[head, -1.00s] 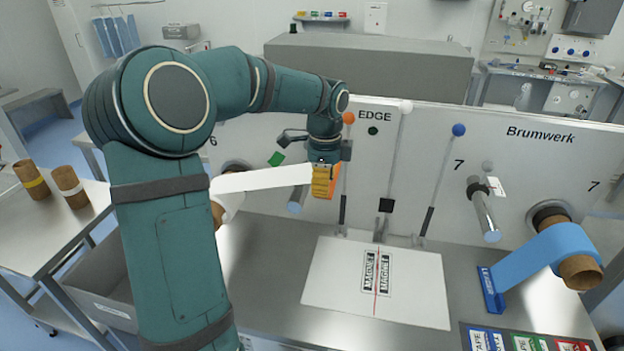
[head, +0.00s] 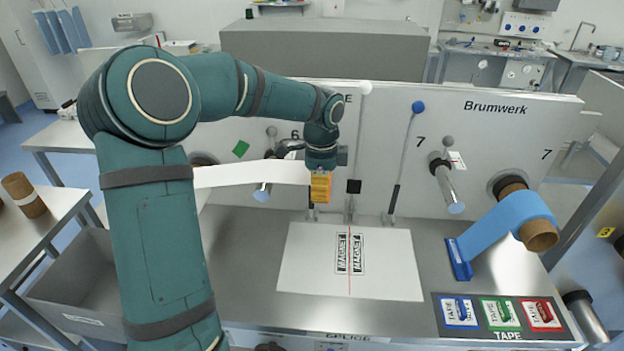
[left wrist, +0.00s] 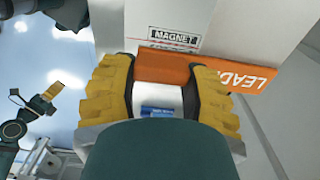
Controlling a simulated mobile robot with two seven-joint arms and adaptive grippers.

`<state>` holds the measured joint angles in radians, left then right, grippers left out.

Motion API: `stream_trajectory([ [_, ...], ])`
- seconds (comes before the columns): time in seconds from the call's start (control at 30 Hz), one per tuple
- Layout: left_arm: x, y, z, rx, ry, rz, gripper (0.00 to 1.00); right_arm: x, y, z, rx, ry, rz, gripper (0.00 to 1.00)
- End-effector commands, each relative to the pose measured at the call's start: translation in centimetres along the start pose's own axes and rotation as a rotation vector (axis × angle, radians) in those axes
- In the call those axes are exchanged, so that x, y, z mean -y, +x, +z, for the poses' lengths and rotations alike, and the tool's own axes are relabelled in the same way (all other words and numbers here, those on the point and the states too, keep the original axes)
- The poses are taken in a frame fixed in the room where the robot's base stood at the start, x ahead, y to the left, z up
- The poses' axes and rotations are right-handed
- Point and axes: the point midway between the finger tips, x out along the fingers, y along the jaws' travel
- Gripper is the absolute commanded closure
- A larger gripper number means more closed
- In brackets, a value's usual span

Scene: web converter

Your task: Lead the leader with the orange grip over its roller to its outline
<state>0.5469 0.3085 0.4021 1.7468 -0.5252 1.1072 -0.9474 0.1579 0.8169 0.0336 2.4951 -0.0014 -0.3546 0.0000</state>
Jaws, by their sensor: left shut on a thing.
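My left gripper (head: 320,188) is shut on the orange grip, marked "LEAD…" in the left wrist view (left wrist: 185,72), between its yellow fingers. In the head view the fingers mostly hide the grip. The white leader strip (head: 250,175) runs left from the gripper, roughly level, and passes above the metal roller (head: 262,193) near the "6"; I cannot tell whether they touch. The white splice plate (head: 310,285), with two "MAGNET" labels and a red line, lies below and in front of the gripper. I cannot make out the outline. My right gripper (left wrist: 45,97) shows small in the left wrist view.
The back panel (head: 510,140) stands close behind the gripper, with a blue-knobbed lever (head: 407,155) and another roller (head: 446,188) to the right. A blue web roll (head: 505,225) hangs at right above tape holders (head: 497,313). A grey bin (head: 75,290) stands at left.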

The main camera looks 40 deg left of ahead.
Motion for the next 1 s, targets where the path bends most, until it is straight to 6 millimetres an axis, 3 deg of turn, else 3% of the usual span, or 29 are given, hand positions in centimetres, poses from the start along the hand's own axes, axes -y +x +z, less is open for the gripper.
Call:
stream_trajectory([
  [0.5,0.0,3.5,-3.5,-0.001,0.002,-0.001,0.9,-0.9,2.3,0.4,-0.002,0.004,0.002,0.53],
  [1.0,0.0,8.0,-4.1,-0.001,0.001,0.0,0.9,-1.9,5.2,0.7,-0.003,0.004,0.007,0.53],
])
